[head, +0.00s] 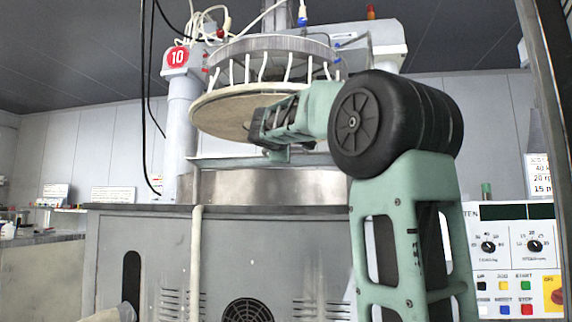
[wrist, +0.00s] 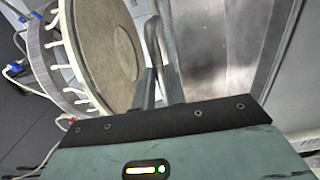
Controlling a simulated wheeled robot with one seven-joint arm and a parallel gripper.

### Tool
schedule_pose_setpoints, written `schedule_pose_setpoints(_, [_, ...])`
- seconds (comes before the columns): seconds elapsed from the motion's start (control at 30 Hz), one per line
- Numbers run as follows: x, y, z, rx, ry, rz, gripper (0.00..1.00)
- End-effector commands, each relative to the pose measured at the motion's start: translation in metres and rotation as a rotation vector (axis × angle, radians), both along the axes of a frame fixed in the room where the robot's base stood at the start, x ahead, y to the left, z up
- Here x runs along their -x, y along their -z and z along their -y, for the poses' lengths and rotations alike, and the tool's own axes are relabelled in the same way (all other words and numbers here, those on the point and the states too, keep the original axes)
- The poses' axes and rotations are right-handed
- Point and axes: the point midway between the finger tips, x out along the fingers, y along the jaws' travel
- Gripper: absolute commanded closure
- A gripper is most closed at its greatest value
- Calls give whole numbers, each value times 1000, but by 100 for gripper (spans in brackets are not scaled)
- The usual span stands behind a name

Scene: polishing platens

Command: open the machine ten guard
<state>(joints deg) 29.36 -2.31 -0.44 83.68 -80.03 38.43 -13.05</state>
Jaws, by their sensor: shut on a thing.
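Machine ten carries a red "10" badge (head: 177,57) on its left post. Its guard shows as a thin grey rail (head: 222,161) across the front, below the round tan platen (head: 215,112) and above the steel basin (head: 250,186). My gripper (head: 256,128) is in front of the platen, above the rail, with my forearm coming in from the right. In the wrist view the fingers (wrist: 158,62) are close together and shut on a grey bar of the guard, beside the platen (wrist: 105,40). The exact contact is hard to make out.
A control panel (head: 513,250) with knobs and coloured buttons stands at the right. The grey machine cabinet (head: 150,260) fills the lower front, with a pale vertical pipe (head: 196,265) before it. Black cables (head: 144,90) hang at the left. White hoses ring the upper head (head: 272,48).

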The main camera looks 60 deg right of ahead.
Motion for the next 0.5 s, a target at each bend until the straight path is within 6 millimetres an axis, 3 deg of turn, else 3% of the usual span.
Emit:
schedule_pose_setpoints(0.03, [-1,12,-1,14,-2,7,100])
schedule_pose_setpoints(0.5, [0,18,-2,87,-3,36,100])
